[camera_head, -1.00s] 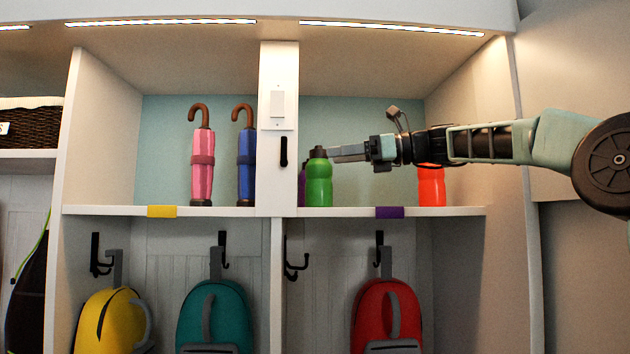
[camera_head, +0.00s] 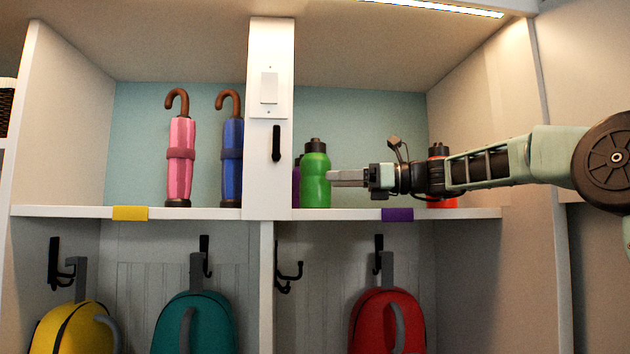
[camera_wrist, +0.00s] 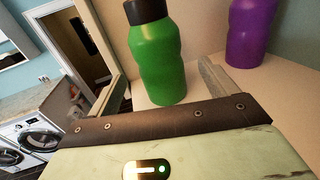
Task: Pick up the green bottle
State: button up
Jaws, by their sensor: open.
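The green bottle (camera_head: 315,178) with a dark cap stands upright on the right cubby shelf, beside the central divider. My gripper (camera_head: 348,177) reaches in from the right at the bottle's mid height, its fingertips close to the bottle's right side. In the wrist view the green bottle (camera_wrist: 155,55) stands ahead of my gripper (camera_wrist: 165,88), between the directions of its two spread fingers. The jaws are open and empty. Whether the fingertips touch or flank the bottle is hard to tell.
A purple bottle (camera_head: 296,185) stands partly hidden behind the green one; it also shows in the wrist view (camera_wrist: 250,30). A red-orange bottle (camera_head: 441,203) is partly behind my arm. The divider (camera_head: 268,150) rises at left. Umbrellas (camera_head: 180,160) stand in the left cubby.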

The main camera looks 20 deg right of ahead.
aim_at(307, 181)
jog(key=p+x, duration=0.3)
jog(key=x, duration=0.3)
jog(key=shift+w+a+p, duration=0.1)
jog(key=shift+a+p, duration=0.1)
jog(key=shift+p, duration=0.1)
jog(key=shift+w+a+f, duration=0.2)
jog(key=shift+w+a, duration=0.05)
jog(key=shift+a, duration=0.25)
jog(key=c, duration=1.1)
